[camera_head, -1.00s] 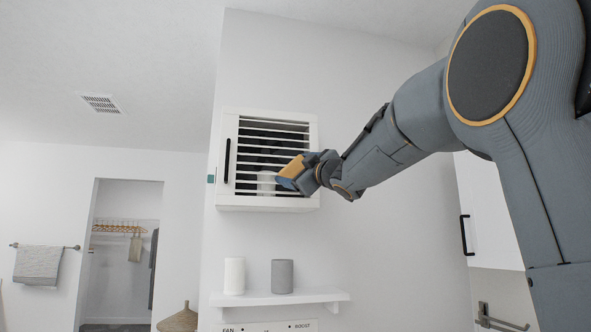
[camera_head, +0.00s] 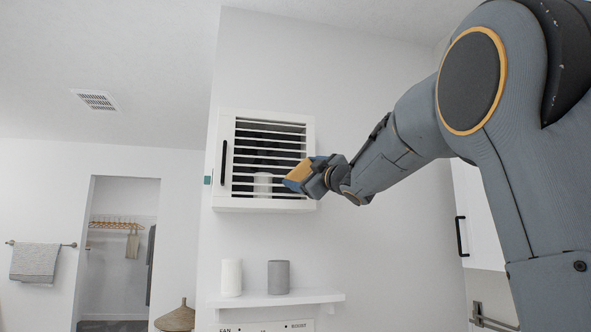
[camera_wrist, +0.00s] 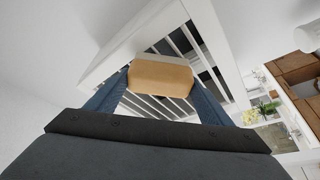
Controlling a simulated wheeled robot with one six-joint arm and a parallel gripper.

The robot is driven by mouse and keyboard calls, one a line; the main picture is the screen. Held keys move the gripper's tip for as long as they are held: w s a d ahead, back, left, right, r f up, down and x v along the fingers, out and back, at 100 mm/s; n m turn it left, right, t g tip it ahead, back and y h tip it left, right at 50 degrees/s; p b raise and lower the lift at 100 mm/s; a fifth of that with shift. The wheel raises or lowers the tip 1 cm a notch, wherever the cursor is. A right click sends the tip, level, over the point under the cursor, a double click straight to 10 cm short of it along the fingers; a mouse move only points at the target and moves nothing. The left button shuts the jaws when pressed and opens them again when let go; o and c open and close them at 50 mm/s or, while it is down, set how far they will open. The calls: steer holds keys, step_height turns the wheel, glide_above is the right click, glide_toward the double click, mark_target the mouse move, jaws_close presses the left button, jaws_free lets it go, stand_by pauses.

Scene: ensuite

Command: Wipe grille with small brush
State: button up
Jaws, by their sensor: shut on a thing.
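The white louvred grille (camera_head: 268,148) is the slatted front of a wall cabinet, with dark gaps between its slats. It also shows in the wrist view (camera_wrist: 183,42), tilted. My gripper (camera_head: 297,178) is at the grille's lower right, by the right frame. Its blue fingers are shut on a tan, block-shaped small brush (camera_wrist: 160,77), which also shows in the head view (camera_head: 301,170). The brush is in front of the slats.
A black handle (camera_head: 223,162) is on the cabinet's left frame. Below, a shelf (camera_head: 300,297) bears a white cylinder (camera_head: 231,277) and a grey cylinder (camera_head: 278,277). A pale cylinder (camera_head: 262,183) shows behind the slats. Another cabinet's black handle (camera_head: 462,236) is at right.

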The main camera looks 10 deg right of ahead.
mark_target(292, 173)
steer(key=shift+d, duration=0.4)
steer(key=shift+w, duration=0.1)
steer(key=shift+w+a+b, duration=0.1)
steer(key=shift+a+b, duration=0.4)
steer(key=shift+a, duration=1.55)
steer(key=shift+s, duration=2.95)
steer(key=shift+s, duration=1.5)
